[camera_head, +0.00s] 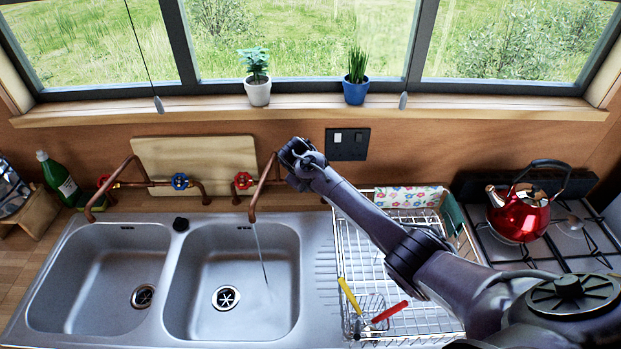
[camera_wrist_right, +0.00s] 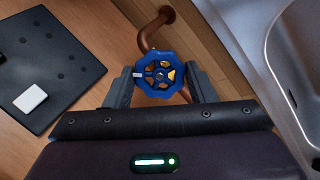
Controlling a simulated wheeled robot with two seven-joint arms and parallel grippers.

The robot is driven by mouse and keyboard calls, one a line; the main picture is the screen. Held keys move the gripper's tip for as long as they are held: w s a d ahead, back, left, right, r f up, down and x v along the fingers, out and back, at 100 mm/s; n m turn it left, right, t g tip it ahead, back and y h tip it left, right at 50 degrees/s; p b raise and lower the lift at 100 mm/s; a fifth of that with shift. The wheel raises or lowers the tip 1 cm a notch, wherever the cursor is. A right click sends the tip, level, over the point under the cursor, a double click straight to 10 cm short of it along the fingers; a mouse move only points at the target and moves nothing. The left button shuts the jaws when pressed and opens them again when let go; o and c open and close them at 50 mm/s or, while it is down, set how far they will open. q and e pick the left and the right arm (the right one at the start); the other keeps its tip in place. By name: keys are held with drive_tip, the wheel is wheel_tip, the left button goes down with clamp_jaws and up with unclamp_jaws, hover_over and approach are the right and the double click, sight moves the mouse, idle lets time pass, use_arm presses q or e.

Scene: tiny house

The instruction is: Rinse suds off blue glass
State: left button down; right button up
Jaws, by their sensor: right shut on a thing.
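My right gripper (camera_head: 303,158) is at the right copper tap (camera_head: 262,190). In the right wrist view its two fingers (camera_wrist_right: 160,84) stand on either side of a blue valve wheel (camera_wrist_right: 158,72) and are shut on it. In the head view this wheel is hidden behind the gripper. A thin stream of water (camera_head: 260,253) runs from the right tap into the right sink basin (camera_head: 200,290). The tap's red wheel (camera_head: 243,181) is on its left side. No blue glass shows in either view. My left gripper is not in view.
The left basin (camera_head: 75,290) is empty, with another copper tap (camera_head: 100,196) above it. A wire dish rack (camera_head: 350,262) stands right of the sink under my right arm, with yellow- and red-handled utensils. A red kettle (camera_head: 518,217) sits on the hob at right.

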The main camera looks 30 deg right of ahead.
drive_tip(key=o, duration=1)
drive_tip(key=shift+a+r, duration=0.1)
drive_tip(key=shift+b+v, duration=1.25)
drive_tip(key=shift+v, duration=2.5)
